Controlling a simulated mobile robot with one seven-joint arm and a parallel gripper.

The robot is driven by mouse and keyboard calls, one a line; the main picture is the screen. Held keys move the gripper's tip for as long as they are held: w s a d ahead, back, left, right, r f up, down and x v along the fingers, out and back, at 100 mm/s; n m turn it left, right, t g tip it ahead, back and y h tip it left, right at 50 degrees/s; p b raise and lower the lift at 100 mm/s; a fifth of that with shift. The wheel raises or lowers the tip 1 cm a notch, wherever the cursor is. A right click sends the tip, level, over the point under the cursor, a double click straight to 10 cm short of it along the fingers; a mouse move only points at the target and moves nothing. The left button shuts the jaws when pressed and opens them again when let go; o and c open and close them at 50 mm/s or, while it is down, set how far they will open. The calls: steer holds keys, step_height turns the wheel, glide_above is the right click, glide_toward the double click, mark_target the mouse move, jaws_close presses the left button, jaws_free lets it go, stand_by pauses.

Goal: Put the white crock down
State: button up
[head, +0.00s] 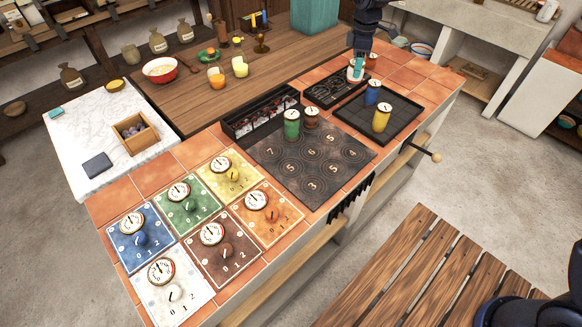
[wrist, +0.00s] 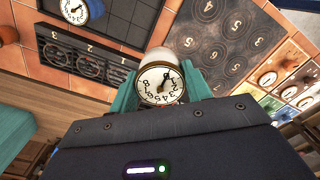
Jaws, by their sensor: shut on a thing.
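My gripper (head: 355,66) is shut on the white crock (head: 355,74) near the far end of the counter. In the wrist view the white crock (wrist: 186,42) sits between the teal fingers of my gripper (wrist: 178,82), its dial facing the camera. In the head view it appears by the far end of the black rack (head: 322,94) marked 1, 2, 3. The rack (wrist: 88,68) also shows left of the crock in the wrist view. I cannot tell how high the crock is above the counter.
A blue crock (head: 372,93) and a yellow crock (head: 381,118) stand on the black tray (head: 352,108). Green (head: 291,125) and small brown (head: 311,118) crocks stand on the numbered dark mat (head: 320,172). Coloured dial plates (head: 190,200) cover the near counter.

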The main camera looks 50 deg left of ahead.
steer(key=s+n, duration=0.9)
steer(key=s, duration=2)
steer(key=f, duration=1.9)
steer(key=shift+d+f, duration=0.35)
steer(key=shift+f, duration=0.05)
steer(key=shift+f, duration=0.15)
steer(key=o, duration=1.1)
steer(key=shift+o, duration=0.2)
step_height(320, 180, up, 12)
